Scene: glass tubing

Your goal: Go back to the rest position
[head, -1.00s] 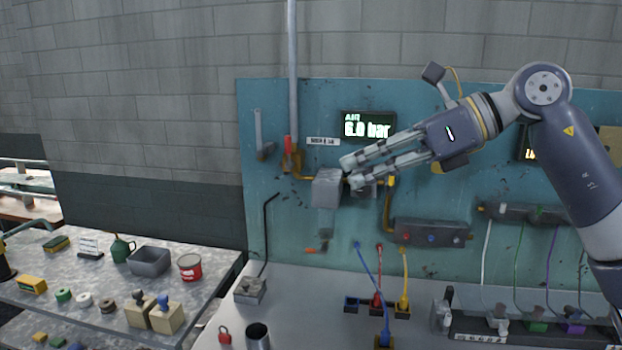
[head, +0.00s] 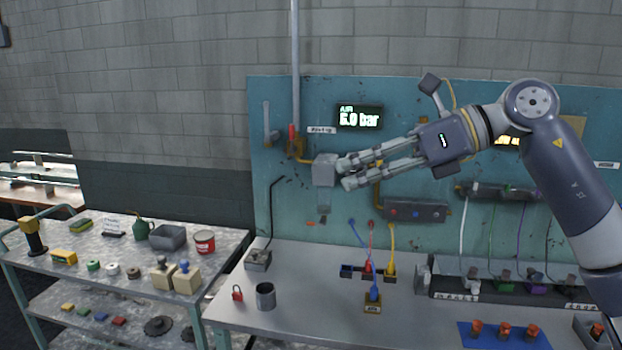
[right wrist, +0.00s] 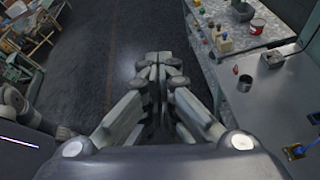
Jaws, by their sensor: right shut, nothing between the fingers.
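My right gripper (head: 345,174) reaches in from the right in the head view, its fingertips pointing left. It overlaps the right edge of a grey box (head: 324,170) on the teal panel (head: 270,215); contact cannot be told. In the right wrist view, my right gripper (right wrist: 160,62) has its fingertips together over dark floor, with nothing held between them. My left gripper does not show in the head view.
A grey workbench (head: 325,325) stands below the panel, with a metal cup (head: 265,296) and a red padlock (head: 237,293). A cart (head: 225,248) with small parts stands at the left. In the right wrist view, open floor (right wrist: 110,50) lies beside the bench.

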